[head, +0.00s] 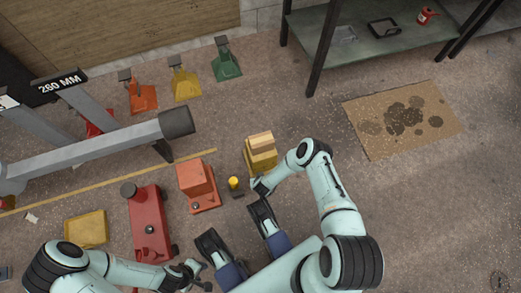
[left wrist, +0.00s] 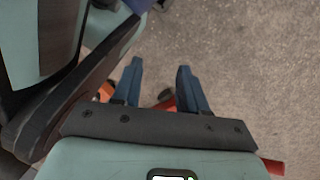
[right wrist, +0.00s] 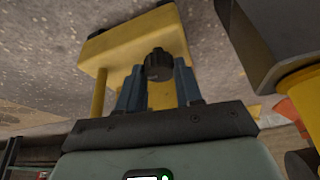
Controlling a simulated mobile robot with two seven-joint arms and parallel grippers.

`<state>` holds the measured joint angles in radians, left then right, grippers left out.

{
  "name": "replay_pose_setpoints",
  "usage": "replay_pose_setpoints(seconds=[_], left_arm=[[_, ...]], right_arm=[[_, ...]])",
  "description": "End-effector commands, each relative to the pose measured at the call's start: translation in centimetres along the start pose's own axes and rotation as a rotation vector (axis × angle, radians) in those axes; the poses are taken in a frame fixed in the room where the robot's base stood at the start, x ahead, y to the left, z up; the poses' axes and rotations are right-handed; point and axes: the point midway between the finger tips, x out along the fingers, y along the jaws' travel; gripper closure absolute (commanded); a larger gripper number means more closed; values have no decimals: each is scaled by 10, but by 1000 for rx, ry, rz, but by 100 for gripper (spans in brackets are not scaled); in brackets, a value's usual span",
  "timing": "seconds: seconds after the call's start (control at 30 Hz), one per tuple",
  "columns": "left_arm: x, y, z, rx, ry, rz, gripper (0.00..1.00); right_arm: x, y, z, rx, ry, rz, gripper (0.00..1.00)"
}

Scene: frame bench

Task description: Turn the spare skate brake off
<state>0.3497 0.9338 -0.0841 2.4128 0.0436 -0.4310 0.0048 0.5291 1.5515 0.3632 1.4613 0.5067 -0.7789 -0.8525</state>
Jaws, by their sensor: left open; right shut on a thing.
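A yellow skate (head: 262,157) with a pale wooden block on top stands on the floor near the middle of the head view. In the right wrist view the skate's yellow body (right wrist: 130,45) fills the upper middle, and a black ribbed knob (right wrist: 158,65) faces me. My right gripper (right wrist: 158,80) is shut on this knob, one finger on each side. In the head view my right gripper (head: 258,186) is at the near side of the skate. My left gripper (head: 204,276) is open and empty, low over the floor; its fingers (left wrist: 158,75) show apart in the left wrist view.
An orange skate (head: 198,185) and a small yellow-topped black post (head: 235,186) stand left of the yellow skate. A red unit (head: 150,225), a yellow tray (head: 86,229) and a large grey beam (head: 90,148) lie further left. Floor to the right is clear up to a stained cardboard sheet (head: 440,115).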

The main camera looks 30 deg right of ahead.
Motion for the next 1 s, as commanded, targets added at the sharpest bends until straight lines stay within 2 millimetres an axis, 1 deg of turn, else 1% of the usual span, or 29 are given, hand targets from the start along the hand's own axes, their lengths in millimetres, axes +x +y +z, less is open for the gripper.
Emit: replay_pose_setpoints(seconds=[0.2, 0.5, 0.7, 1.0], left_arm=[[0, 1, -2, 2, 5, 2, 57], [8, -8, 10, -12, -40, -17, 57], [9, -12, 14, -18, -56, -24, 57], [9, -12, 15, -19, -59, -25, 57]], right_arm=[[0, -3, -1, 171, 4, 72, 95], [1, -4, -2, 440, 4, 181, 95], [1, -4, -2, 606, 3, 250, 95], [1, -5, -2, 789, 1, 326, 95]])
